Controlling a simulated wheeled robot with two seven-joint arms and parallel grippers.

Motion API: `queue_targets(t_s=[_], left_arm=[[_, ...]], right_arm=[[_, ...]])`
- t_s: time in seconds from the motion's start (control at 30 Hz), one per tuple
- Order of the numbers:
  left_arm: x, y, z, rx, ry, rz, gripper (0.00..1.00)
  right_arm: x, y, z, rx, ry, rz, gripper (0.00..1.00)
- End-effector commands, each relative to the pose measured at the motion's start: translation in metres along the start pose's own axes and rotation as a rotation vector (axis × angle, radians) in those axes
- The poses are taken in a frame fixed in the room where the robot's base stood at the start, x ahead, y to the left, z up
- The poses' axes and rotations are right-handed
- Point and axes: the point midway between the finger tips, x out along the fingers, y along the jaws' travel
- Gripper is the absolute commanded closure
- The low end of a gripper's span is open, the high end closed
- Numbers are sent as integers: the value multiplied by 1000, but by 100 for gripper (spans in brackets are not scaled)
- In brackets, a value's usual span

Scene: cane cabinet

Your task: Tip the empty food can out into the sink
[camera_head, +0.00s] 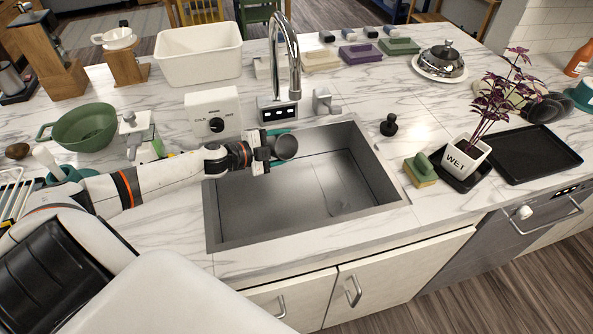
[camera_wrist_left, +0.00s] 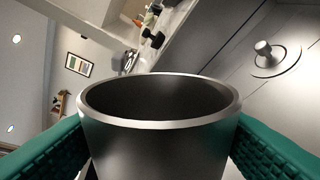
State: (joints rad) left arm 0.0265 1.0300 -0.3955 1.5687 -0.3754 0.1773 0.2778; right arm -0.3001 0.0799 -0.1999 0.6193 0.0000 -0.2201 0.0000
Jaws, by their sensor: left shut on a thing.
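The food can (camera_head: 287,148) is a dark grey metal cylinder with a bright rim. My left gripper (camera_head: 278,146) is shut on it and holds it above the left back part of the sink (camera_head: 310,200). In the left wrist view the can (camera_wrist_left: 158,150) sits between the two green fingers, its open mouth showing a dark inside with no contents visible. The surroundings there look strongly slanted, so the gripper and can are tilted. The sink is a rectangular steel basin with nothing seen in it. My right gripper is not in view.
A tall faucet (camera_head: 294,60) stands behind the sink, close to the can. A white dispenser box (camera_head: 213,112) and a green bowl (camera_head: 85,128) are to the left. A sponge (camera_head: 421,170) and a potted plant (camera_head: 466,158) stand to the right. The basin's right side is clear.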

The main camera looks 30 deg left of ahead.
Motion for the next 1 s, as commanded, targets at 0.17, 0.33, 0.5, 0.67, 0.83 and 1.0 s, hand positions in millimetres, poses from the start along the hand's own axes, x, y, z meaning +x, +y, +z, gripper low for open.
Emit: queue_targets(t_s=[0.17,0.33,0.5,0.67,0.83,1.0], left_arm=[[4,-8,-12,-277,-80,-15,61],[7,-12,-36,-521,-153,-29,61],[-2,18,-36,-694,-205,-42,61],[-9,39,-30,-757,-224,-46,61],[-14,57,-26,-819,-241,-51,61],[-16,64,-32,-924,-272,-57,61]], right_arm=[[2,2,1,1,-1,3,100],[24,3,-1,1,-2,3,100],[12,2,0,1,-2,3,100],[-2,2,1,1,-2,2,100],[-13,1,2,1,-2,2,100],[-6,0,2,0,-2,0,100]])
